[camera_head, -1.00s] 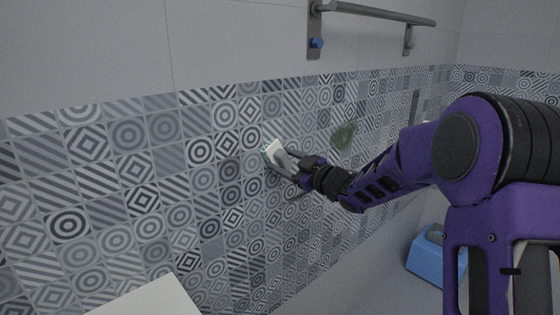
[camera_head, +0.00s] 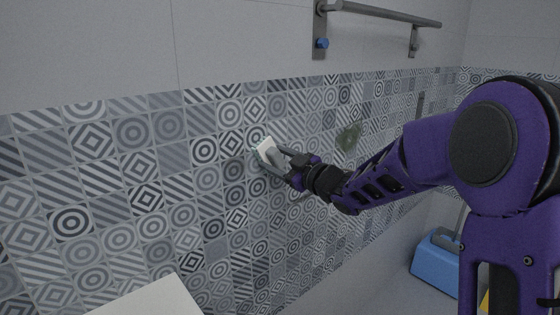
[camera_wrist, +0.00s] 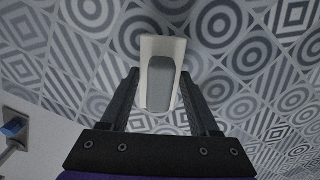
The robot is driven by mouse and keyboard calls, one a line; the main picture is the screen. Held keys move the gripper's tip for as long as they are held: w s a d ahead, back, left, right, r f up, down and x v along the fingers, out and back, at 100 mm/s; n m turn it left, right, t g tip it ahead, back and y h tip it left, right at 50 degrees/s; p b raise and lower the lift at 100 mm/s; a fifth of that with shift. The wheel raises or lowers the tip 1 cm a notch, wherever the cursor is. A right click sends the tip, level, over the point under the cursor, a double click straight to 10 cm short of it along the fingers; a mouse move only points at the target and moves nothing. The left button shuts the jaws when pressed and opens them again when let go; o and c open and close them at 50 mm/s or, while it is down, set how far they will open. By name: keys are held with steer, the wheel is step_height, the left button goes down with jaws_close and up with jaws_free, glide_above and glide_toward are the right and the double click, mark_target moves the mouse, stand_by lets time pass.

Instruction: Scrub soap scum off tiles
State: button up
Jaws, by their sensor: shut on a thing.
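My gripper (camera_head: 281,161) is shut on a white scrubber with a grey handle (camera_head: 265,147) and holds it at the patterned tile wall (camera_head: 130,180). In the wrist view the scrubber (camera_wrist: 148,62) sits between the two fingers (camera_wrist: 160,97), its face toward the tiles. A green edge shows on its tile side in the head view. I cannot tell whether it presses on the tiles. A greenish-brown stain (camera_head: 348,137) marks the tiles to the right of the scrubber, above my forearm.
A metal rail (camera_head: 385,14) with a blue knob (camera_head: 321,43) is fixed to the wall above. A blue container (camera_head: 437,262) stands on the floor at lower right. A white surface (camera_head: 150,299) juts in at the bottom left.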

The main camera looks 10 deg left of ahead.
steer(key=shift+s+a+f+b, duration=0.1)
steer(key=shift+s+a+b, duration=1.7)
steer(key=shift+s+a, duration=0.55)
steer(key=shift+s+a+r, duration=0.1)
steer(key=shift+s+a, duration=0.6)
steer(key=shift+s, duration=0.25)
steer(key=shift+s+a+r, duration=0.1)
steer(key=shift+s+a, duration=0.6)
steer(key=shift+s, duration=0.2)
steer(key=shift+s, duration=0.1)
steer(key=shift+v, duration=2.9)
steer(key=shift+d, duration=0.15)
steer(key=shift+v, duration=1.4)
